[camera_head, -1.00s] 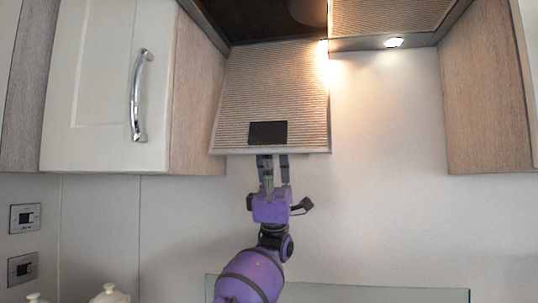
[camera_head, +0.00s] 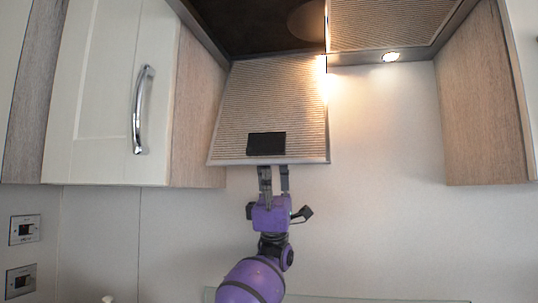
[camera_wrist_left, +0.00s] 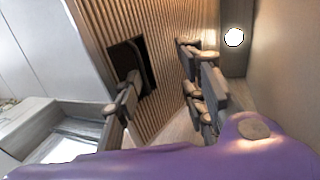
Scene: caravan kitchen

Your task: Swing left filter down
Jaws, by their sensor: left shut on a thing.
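The left filter (camera_head: 275,95) is a ribbed panel with a black patch (camera_head: 266,144). It hangs down steeply from the hood, its lower edge below the opening. My left gripper (camera_head: 273,170) reaches up from below and is shut on the filter's lower edge, just under the black patch. In the left wrist view the ribbed filter (camera_wrist_left: 160,20) and its dark patch (camera_wrist_left: 130,62) lie close in front of the gripper's fingers (camera_wrist_left: 165,85). The exact contact is partly hidden. My right gripper is not in view.
The dark hood opening (camera_head: 265,25) shows above the filter. The right filter (camera_head: 385,22) lies flat beside it, near a lit lamp (camera_head: 390,57). A white cabinet door (camera_head: 105,100) with a chrome handle stands left, a wooden cabinet (camera_head: 480,110) right.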

